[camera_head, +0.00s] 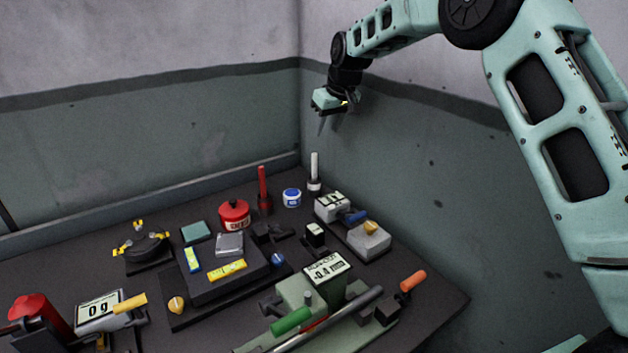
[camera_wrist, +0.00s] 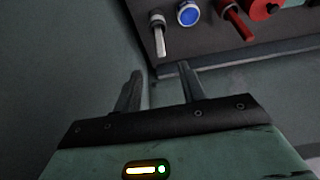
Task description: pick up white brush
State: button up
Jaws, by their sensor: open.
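The white brush (camera_head: 314,167) stands upright at the back right of the dark table, with a white handle above a dark lower part with a light band. It also shows in the wrist view (camera_wrist: 158,38) near the top, beyond the fingertips. My gripper (camera_head: 327,124) hangs in the air above and slightly right of the brush, fingers pointing down and apart. In the wrist view my gripper (camera_wrist: 158,78) is open, with nothing between its two fingers. The brush is clear of the fingers.
A white-and-blue jar (camera_head: 291,197) and a red brush (camera_head: 263,188) stand left of the brush. A red canister (camera_head: 234,215) is farther left. A small display device (camera_head: 331,206) stands in front. Walls rise close behind and to the right.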

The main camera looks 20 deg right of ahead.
aim_at(315, 165)
jog(key=p+x, duration=0.1)
jog(key=x, duration=0.5)
jog(key=p+x, duration=0.2)
jog(key=x, duration=0.4)
jog(key=shift+w+d+r, duration=0.1)
jog(key=shift+w+d, duration=0.1)
jog(key=shift+p+x, duration=1.4)
jog(key=shift+x, duration=1.4)
jog(key=shift+s+a, duration=0.1)
jog(key=shift+s, duration=0.1)
grip_shut()
